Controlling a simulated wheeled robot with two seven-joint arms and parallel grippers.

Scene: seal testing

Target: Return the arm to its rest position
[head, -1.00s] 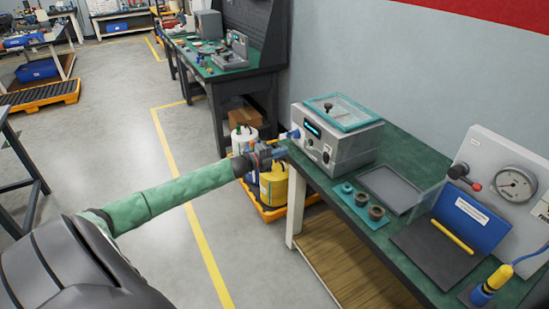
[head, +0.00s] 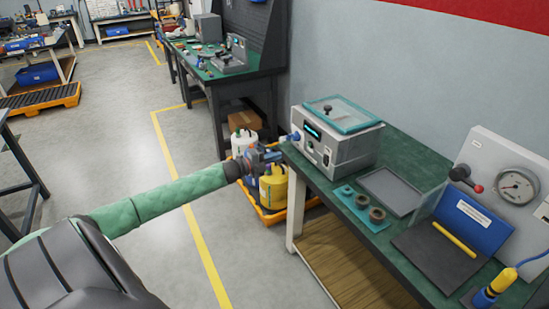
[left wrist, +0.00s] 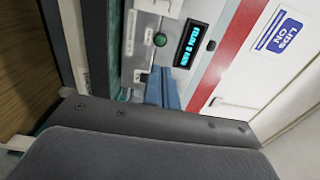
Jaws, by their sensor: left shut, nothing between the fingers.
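My left arm, in a green sleeve, reaches in from the left in the head view. Its gripper (head: 270,156) is at the near left corner of the green-topped bench (head: 410,170), in front of the yellow container (head: 273,187) in this view. The blue fingers are shut and empty. In the left wrist view the shut fingers (left wrist: 162,88) show against the grey tester's front panel with its lit display (left wrist: 192,44) and green button (left wrist: 160,39). A gap to the panel cannot be judged there. My right gripper is not in view.
The grey tester (head: 338,150) with a clear teal-rimmed lid stands at the bench's left end. Open floor (head: 110,150) is at left.

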